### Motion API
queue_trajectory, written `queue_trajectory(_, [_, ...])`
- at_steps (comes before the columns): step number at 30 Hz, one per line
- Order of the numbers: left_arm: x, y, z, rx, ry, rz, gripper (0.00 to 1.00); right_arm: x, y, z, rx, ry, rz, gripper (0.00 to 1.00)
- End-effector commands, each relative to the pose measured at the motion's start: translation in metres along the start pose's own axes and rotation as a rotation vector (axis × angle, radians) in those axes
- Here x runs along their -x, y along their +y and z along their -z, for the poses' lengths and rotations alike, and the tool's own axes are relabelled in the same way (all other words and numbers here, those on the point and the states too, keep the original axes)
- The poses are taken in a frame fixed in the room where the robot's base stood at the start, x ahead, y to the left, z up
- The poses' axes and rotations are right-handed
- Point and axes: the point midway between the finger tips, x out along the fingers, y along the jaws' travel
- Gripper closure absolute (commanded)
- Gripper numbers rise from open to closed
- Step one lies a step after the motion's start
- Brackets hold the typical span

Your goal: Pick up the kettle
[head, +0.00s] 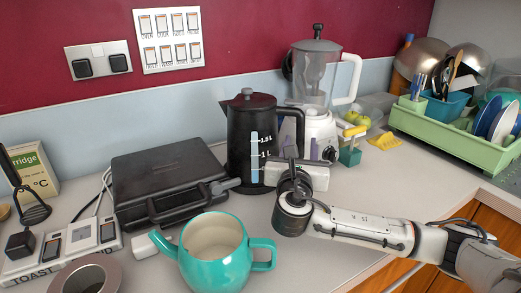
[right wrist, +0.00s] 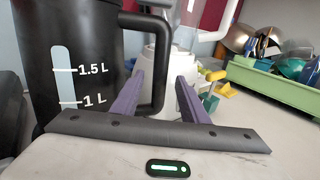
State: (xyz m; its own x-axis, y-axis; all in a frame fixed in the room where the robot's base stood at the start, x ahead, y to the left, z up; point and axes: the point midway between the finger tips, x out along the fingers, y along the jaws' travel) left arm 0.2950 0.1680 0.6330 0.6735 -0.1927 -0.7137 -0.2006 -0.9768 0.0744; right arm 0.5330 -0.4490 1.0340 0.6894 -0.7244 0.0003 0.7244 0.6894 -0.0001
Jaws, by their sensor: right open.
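The black kettle (head: 240,140) stands upright on the counter, with a pale blue level window on its front and its handle (head: 300,122) on the right. My right gripper (head: 297,166) is in front of the kettle's lower right side, below the handle's upper part. In the right wrist view the kettle body (right wrist: 75,40) fills the left side. The handle (right wrist: 159,62) hangs in line with the gap between the two purple fingers of the open right gripper (right wrist: 160,80). Whether the fingers touch the handle cannot be told. My left gripper is not in view.
A blender (head: 316,85) stands behind the kettle. A black grill (head: 165,175) lies to the left, and a teal pot (head: 215,265) stands in front. A green dish rack (head: 440,128) is at the right. Bare counter lies right of my gripper.

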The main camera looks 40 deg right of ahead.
Motion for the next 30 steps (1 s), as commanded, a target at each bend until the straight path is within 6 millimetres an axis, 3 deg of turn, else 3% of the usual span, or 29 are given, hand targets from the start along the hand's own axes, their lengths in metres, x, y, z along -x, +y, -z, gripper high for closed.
queue_trajectory(4, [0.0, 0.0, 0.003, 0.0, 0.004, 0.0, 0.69, -0.018, 0.0, 0.0, 0.001, 0.0, 0.001, 0.6])
queue_trajectory(12, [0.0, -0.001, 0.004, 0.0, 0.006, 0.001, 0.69, -0.021, 0.0, 0.0, 0.0, 0.0, -0.001, 0.6])
queue_trajectory(13, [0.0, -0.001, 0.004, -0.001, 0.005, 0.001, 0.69, -0.021, 0.0, 0.0, 0.0, 0.0, -0.001, 0.61])
queue_trajectory(20, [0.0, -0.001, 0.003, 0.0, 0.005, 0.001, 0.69, -0.021, 0.0, 0.0, 0.0, 0.001, -0.001, 1.0])
queue_trajectory(30, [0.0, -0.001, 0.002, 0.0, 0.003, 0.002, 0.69, -0.021, 0.0, 0.0, -0.002, 0.001, -0.001, 1.0])
